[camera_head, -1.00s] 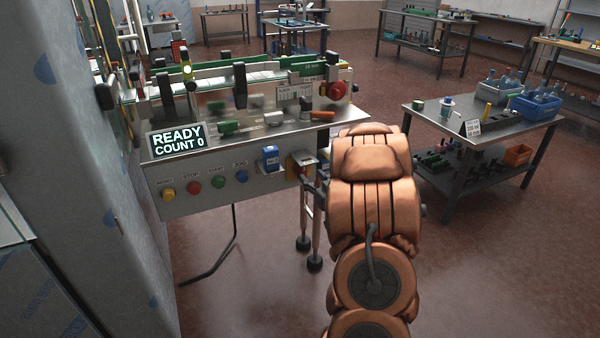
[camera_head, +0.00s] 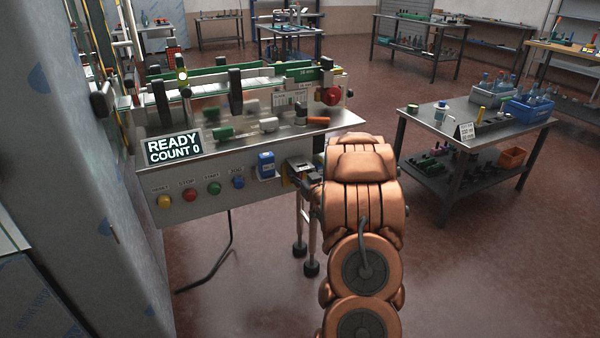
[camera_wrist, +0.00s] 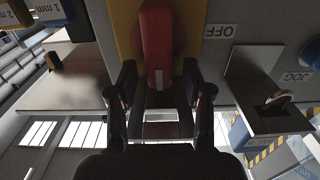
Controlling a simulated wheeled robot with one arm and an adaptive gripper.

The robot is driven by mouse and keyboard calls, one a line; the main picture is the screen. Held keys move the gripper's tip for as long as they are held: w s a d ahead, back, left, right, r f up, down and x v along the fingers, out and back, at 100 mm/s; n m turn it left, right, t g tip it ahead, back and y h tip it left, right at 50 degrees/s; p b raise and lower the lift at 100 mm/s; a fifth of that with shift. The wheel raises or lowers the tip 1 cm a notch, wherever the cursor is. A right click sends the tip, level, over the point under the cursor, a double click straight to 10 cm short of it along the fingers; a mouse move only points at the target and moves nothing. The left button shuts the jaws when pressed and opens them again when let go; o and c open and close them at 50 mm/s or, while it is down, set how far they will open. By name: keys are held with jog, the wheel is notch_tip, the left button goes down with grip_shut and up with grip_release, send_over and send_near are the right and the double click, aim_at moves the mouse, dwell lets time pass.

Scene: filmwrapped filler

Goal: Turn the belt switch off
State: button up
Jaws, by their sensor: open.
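The belt switch is a red handle (camera_wrist: 157,38) on a yellow plate (camera_wrist: 124,22), close up in the wrist view. The handle runs up and down the picture, and an "OFF" label (camera_wrist: 219,31) is to its right. My gripper (camera_wrist: 158,85) is open, one finger on each side of the handle's near end. I cannot tell whether either finger touches it. In the head view my gripper (camera_head: 302,172) is at the right end of the machine's front panel (camera_head: 215,205) and mostly hides the switch.
The panel carries yellow, red, green and blue buttons (camera_head: 214,188) and a blue box (camera_head: 266,165) left of my gripper. A display (camera_head: 173,147) reads "READY COUNT 0". Open floor lies between.

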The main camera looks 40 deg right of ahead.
grip_shut()
dwell(0.4)
